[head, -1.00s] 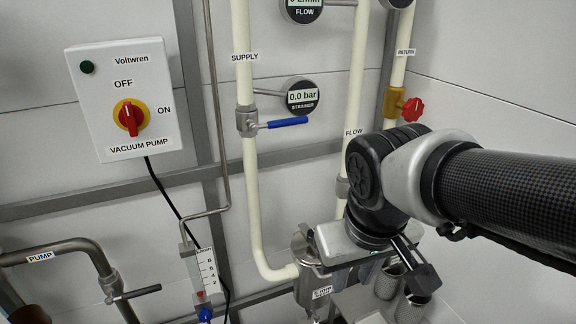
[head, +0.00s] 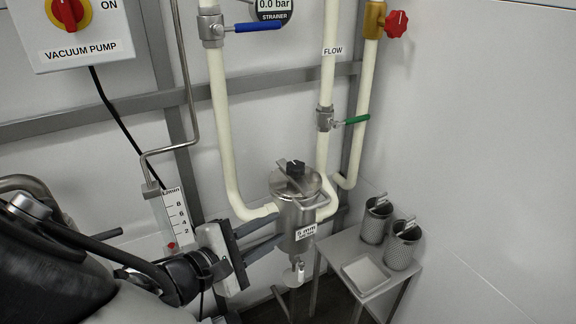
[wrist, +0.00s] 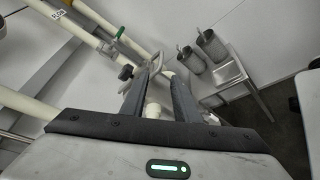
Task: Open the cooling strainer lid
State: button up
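The cooling strainer (head: 297,222) is a steel canister with a "5 mm" label, standing upright among cream pipes in the head view. Its round lid (head: 309,183) is on top and looks closed. A clamp bar with a black knob (head: 295,168) lies over the lid, and a bar handle (head: 318,202) is at its right front. The knob also shows in the wrist view (wrist: 126,72), left of the fingers. My gripper (head: 280,228) is open and empty, its fingers apart at the left of the canister, below lid height. Whether they touch it I cannot tell.
Above are a blue-handled valve (head: 257,27) and a green-handled valve (head: 350,121). A flow tube (head: 174,215) stands left of my gripper. The right wall is bare.

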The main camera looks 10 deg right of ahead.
aim_at(314, 207)
jog(key=shift+b+x, duration=2.05)
jog(key=shift+x, duration=6.2)
jog(key=shift+s, duration=0.1)
jog(key=shift+c, duration=0.3)
jog(key=shift+f, duration=0.1)
grip_shut()
